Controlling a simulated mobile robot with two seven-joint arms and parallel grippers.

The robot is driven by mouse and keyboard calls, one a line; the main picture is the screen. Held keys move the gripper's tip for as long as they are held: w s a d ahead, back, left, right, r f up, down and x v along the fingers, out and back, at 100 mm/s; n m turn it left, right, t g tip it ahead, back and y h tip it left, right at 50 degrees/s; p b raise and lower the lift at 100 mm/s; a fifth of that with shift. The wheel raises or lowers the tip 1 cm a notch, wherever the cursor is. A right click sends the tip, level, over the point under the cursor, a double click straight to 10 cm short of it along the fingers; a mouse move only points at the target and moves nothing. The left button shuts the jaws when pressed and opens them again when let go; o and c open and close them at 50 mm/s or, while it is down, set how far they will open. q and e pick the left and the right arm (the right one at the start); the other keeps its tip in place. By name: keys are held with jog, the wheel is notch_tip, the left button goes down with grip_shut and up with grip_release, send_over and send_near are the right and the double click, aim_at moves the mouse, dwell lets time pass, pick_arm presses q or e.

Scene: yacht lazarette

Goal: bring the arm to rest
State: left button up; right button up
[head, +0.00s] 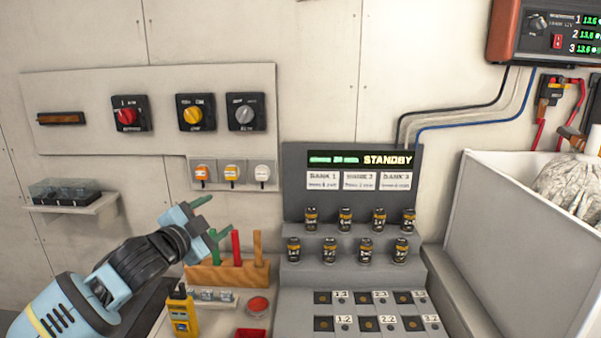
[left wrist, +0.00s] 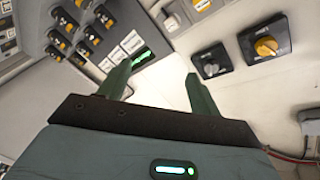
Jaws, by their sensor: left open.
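My left arm (head: 80,305) comes in from the lower left of the head view. My left gripper (head: 213,216) is raised in front of the wall, above and in front of a wooden rack (head: 228,276) that holds upright tools with red and brown handles. Its two green fingers are apart, with nothing between them. The left wrist view shows the same open, empty fingers (left wrist: 157,80), with the wall and its switches beyond. My right gripper is not in view.
A grey stepped stand (head: 344,274) holds several small dark cylinders under a STANDBY display (head: 388,160). A yellow device (head: 182,312) and a red round dish (head: 257,305) are near the rack. Rotary switches (head: 196,113) are on the wall. A white bin (head: 520,250) is at right.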

pick_arm(q)
jog(key=s+d+f+n+g+y, duration=0.1)
jog(key=s+f+n+g+y, duration=0.15)
jog(key=s+f, duration=0.95)
jog(key=s+d+f+n+g+y, duration=0.15)
jog(key=s+f+n+g, duration=0.25)
jog(key=s+f, duration=0.75)
jog(key=s+a+f+n+g+y, duration=0.1)
jog(key=s+a+f+n+g, duration=0.2)
jog(key=s, duration=0.6)
jog(key=s+a+f+n+g+y, duration=0.1)
jog(key=s+a+f+g, duration=0.1)
jog(key=s+f, duration=0.45)
jog(key=s+a+f+n+g, duration=0.2)
jog(key=s+g, duration=0.1)
jog(key=s, duration=0.7)
jog(key=w+d+f+t+h, duration=0.1)
jog(key=w+d+f+t, duration=0.1)
jog(key=w+f+t, duration=0.4)
notch_tip(320, 180, down, 4)
jog(key=shift+d+r+t, duration=0.15)
jog(key=shift+d+t, duration=0.1)
jog(key=shift+t, duration=0.7)
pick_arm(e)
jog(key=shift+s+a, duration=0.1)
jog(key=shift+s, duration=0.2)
pick_arm(q)
jog(key=shift+w, duration=0.15)
